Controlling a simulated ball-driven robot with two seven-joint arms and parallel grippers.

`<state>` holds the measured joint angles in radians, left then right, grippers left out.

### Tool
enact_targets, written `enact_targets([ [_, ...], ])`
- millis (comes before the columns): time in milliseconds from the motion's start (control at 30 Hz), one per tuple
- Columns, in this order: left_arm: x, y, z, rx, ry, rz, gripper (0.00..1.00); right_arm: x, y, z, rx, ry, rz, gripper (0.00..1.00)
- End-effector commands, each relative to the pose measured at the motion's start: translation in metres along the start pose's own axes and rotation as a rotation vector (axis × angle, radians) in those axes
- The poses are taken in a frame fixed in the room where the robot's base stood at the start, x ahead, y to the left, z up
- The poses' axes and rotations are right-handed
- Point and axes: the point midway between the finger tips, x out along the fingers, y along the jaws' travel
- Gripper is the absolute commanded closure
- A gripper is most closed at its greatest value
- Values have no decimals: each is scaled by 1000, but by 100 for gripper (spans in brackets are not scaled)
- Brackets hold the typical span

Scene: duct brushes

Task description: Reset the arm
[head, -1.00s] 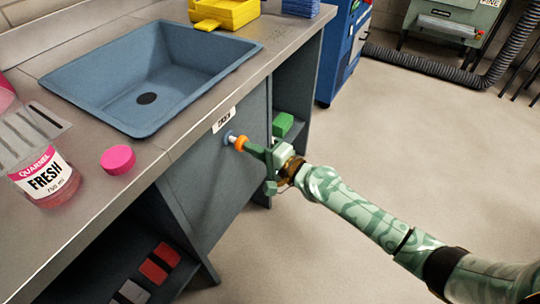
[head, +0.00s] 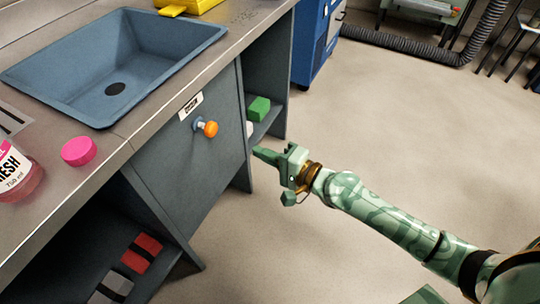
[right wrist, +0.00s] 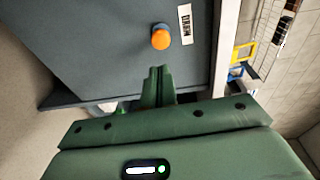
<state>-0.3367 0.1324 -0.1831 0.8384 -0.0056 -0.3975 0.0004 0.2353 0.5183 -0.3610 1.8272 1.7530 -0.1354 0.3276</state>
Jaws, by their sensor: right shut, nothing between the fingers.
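My right arm comes in from the right in the head view. Its green gripper (head: 262,153) is shut and empty, in the air to the right of the cabinet front (head: 190,150). An orange knob (head: 210,129) stands out from that front below a small label, apart from the fingers. In the right wrist view the shut fingers (right wrist: 158,82) point toward the grey panel, and the orange knob (right wrist: 160,40) shows just beyond their tips. My left gripper is in neither view.
A blue sink (head: 115,70) is set in the grey counter. Open shelves hold a green block (head: 259,108) and red packs (head: 142,252). The floor (head: 400,120) right of the cabinet is mostly clear.

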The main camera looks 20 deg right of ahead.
Motion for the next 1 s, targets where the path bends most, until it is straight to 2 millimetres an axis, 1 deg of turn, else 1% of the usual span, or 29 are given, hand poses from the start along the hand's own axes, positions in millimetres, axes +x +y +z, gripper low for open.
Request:
enact_targets([
  [100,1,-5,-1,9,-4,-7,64,-11,2,0,0,0,3,100],
  [200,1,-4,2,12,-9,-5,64,-15,1,0,0,0,1,100],
  [400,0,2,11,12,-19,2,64,-16,0,0,0,0,0,100],
  [667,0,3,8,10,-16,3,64,-16,0,0,0,0,0,100],
  [733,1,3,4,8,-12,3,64,-16,0,0,-3,0,0,100],
  [800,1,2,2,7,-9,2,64,-16,2,2,-56,-9,7,100],
  [867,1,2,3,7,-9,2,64,-17,13,-1,-157,-13,39,100],
  [933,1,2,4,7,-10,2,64,-21,46,-13,-340,-10,128,100],
  [967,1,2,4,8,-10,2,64,-25,66,-20,-429,-10,181,100],
  [1000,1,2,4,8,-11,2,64,-33,98,-26,-542,-18,263,100],
])
